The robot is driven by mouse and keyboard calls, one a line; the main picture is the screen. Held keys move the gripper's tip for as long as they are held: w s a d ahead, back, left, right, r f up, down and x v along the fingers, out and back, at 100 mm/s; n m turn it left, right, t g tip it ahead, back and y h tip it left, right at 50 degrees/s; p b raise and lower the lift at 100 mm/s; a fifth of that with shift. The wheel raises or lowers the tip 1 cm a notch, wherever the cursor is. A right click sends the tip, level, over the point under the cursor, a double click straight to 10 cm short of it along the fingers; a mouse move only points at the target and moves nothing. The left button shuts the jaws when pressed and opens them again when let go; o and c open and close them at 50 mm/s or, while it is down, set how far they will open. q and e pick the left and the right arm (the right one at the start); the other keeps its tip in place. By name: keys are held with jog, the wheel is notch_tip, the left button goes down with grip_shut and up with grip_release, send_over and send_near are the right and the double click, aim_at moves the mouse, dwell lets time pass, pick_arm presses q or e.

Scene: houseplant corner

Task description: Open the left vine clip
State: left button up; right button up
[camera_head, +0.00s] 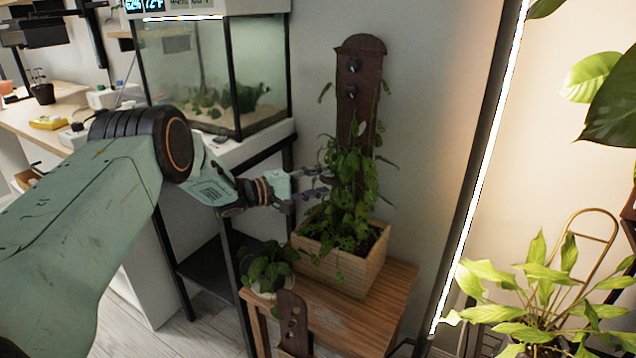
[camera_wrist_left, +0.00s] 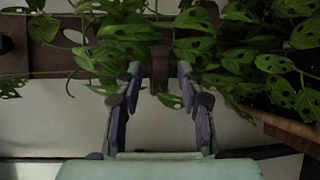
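A dark wooden board (camera_head: 359,104) stands upright behind a vine plant (camera_head: 343,195) with holed leaves, in a wooden planter box (camera_head: 352,272). Two small dark round fittings sit near the board's top. My left gripper (camera_head: 328,182) reaches in from the left, its fingers at the leaves before the board. In the left wrist view the gripper (camera_wrist_left: 159,76) is open, its two fingertips apart at the board. A narrow brown strip (camera_wrist_left: 160,66) shows between them; I cannot tell whether it is the left vine clip, or whether a finger touches it. Leaves hide much of the board. My right gripper is not in view.
The planter stands on a small wooden table (camera_head: 390,292). A smaller potted plant (camera_head: 268,268) and a dark holed board (camera_head: 292,318) are at its front left. A glass tank (camera_head: 215,80) stands behind my left arm. A bright light strip rises at the right.

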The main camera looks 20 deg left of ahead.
pick_arm(q)
jog(key=v, duration=0.7)
jog(key=shift+s+a, duration=0.15)
jog(key=shift+s, duration=0.1)
jog(key=shift+o, duration=0.6)
jog(key=shift+w+d, duration=0.1)
jog(key=shift+d, duration=0.25)
jog(key=shift+w+d+f+n+t+y+b, duration=0.15)
jog(key=shift+w+d+n+t+y+b, duration=0.4)
jog(key=shift+w+d+n, duration=0.55)
jog(key=shift+w+d+f+n+t+y+b, duration=0.15)
jog(key=shift+w+d+n+t+y+b, duration=0.4)
jog(key=shift+w+d+n, duration=0.6)
jog(key=shift+w+d+f+n+t+y+b, duration=0.2)
jog(key=shift+w+d+n+t+y+b, duration=0.3)
jog(key=shift+w+d+n, duration=0.6)
jog(key=shift+s+d, duration=0.1)
jog(key=shift+s, duration=0.15)
jog(key=shift+c, duration=0.5)
